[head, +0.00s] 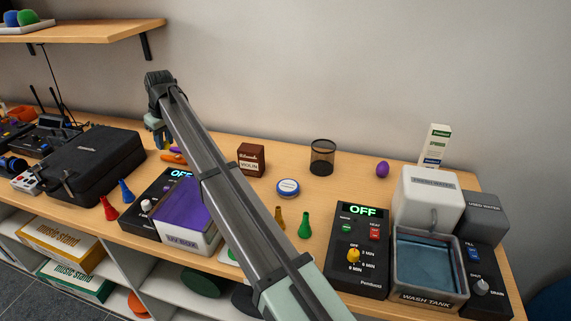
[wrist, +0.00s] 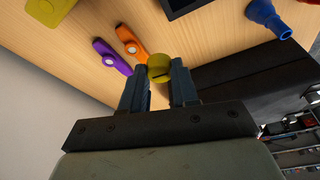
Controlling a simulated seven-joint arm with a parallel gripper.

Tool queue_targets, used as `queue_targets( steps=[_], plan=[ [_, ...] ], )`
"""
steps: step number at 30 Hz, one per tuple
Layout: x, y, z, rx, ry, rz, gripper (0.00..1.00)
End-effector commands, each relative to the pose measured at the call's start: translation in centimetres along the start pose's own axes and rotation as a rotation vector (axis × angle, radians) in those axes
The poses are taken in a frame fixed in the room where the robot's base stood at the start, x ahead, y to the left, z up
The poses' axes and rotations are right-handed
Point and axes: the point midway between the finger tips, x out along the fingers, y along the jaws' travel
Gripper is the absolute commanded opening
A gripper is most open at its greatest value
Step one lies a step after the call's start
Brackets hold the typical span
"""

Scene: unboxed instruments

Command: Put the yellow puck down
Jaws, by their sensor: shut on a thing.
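The yellow puck (wrist: 159,68) is a small round disc in the wrist view, held between the fingertips of my gripper (wrist: 160,76). My gripper is shut on it. The puck appears to be above the wooden table, clear of the kazoos; its exact height cannot be told. In the head view my gripper (head: 157,132) is at the far side of the table, behind the right end of the black case. The puck cannot be made out in the head view.
The black case (head: 88,160) is close by. Blue (head: 126,190) and red (head: 109,207) cones stand in front. Bare table (head: 222,146) shows right of my arm.

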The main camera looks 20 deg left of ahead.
Motion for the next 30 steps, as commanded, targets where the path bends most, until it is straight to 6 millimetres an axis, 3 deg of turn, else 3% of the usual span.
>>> queue_targets(
  steps=[1, 6, 18, 24, 30],
  plan=[
    [-0.4, 2.4, 0.9, 0.026, 0.001, 0.008, 0.01],
    [-1.5, 9.0, 4.1, 0.1, 0.004, 0.03, 0.01],
    [-4.8, 22.6, 14.6, 0.276, 0.016, 0.077, 0.01],
    [-6.5, 27.2, 20.3, 0.351, 0.021, 0.087, 0.01],
    [-7.7, 29.5, 24.6, 0.376, 0.023, 0.084, 0.01]
  ],
)
